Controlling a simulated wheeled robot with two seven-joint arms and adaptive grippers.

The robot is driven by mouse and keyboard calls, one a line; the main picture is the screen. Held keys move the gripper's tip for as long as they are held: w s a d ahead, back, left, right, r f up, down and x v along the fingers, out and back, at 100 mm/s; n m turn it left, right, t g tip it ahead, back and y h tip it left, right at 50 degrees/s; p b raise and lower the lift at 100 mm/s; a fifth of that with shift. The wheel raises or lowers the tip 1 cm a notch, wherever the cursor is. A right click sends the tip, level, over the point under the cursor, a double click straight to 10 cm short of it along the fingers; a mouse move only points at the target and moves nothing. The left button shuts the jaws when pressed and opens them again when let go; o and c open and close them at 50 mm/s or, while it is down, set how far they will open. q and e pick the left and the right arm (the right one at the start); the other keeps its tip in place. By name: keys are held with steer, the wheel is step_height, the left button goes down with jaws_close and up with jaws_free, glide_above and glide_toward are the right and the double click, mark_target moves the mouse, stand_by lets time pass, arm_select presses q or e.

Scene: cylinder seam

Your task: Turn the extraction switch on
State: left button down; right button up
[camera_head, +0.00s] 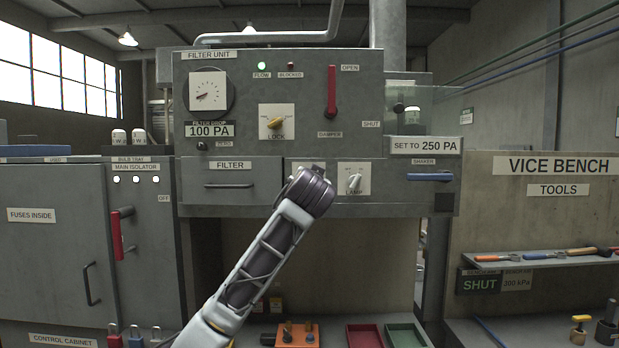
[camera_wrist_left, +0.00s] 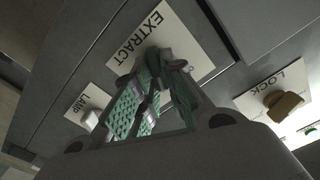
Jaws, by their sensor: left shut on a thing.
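The extraction switch is a dark knob (camera_wrist_left: 150,60) on a white plate marked EXTRACT (camera_wrist_left: 188,38) in the left wrist view. My left gripper (camera_wrist_left: 166,70) has its green-padded fingers closed around the knob, in front of the plate. In the head view my left arm reaches up from below, and its wrist end (camera_head: 312,188) covers most of the plate and the whole knob. I cannot tell which marked position the knob points to. My right gripper is in neither view.
The LAMP switch (camera_head: 353,180) is just right of the gripper. The yellow LOCK knob (camera_head: 275,122) is above, and the FILTER drawer (camera_head: 230,185) is to the left. The red damper handle (camera_head: 331,91) is higher up. Trays (camera_head: 365,336) lie below.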

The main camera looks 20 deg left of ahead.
arm_select(q)
steer(key=shift+f+m, duration=0.2)
steer(key=shift+m, duration=0.3)
steer(key=c, duration=1.5)
jaws_free()
steer(key=shift+r, duration=0.1)
steer(key=shift+s+d, duration=0.1)
steer(key=shift+s, duration=0.1)
steer(key=v, duration=1.1)
steer(key=shift+s, duration=0.3)
steer(key=shift+d, duration=0.1)
